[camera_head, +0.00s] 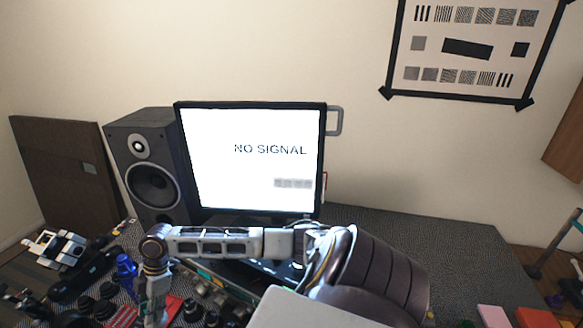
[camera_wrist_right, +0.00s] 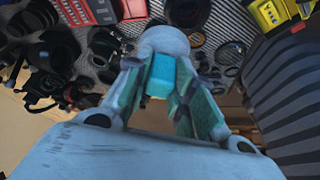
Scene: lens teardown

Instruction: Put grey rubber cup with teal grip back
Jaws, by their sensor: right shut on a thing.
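My right gripper (camera_head: 155,308) reaches down at the lower left of the head view, over the crowded part of the table. In the right wrist view my right gripper (camera_wrist_right: 170,98) is shut on the grey rubber cup (camera_wrist_right: 165,40), with its teal grip (camera_wrist_right: 160,76) between the green-lined fingers. The cup's grey end points away from the wrist, toward the table. I cannot tell whether it touches anything there. In the head view the cup is not clearly distinguishable. My left gripper does not show.
Dark lens parts (camera_wrist_right: 55,50) crowd the table beside the gripper. A red case (camera_wrist_right: 98,10) and a yellow box (camera_wrist_right: 270,12) lie beyond. A monitor (camera_head: 250,160) and a speaker (camera_head: 150,165) stand behind. The table's right part (camera_head: 430,235) has free room.

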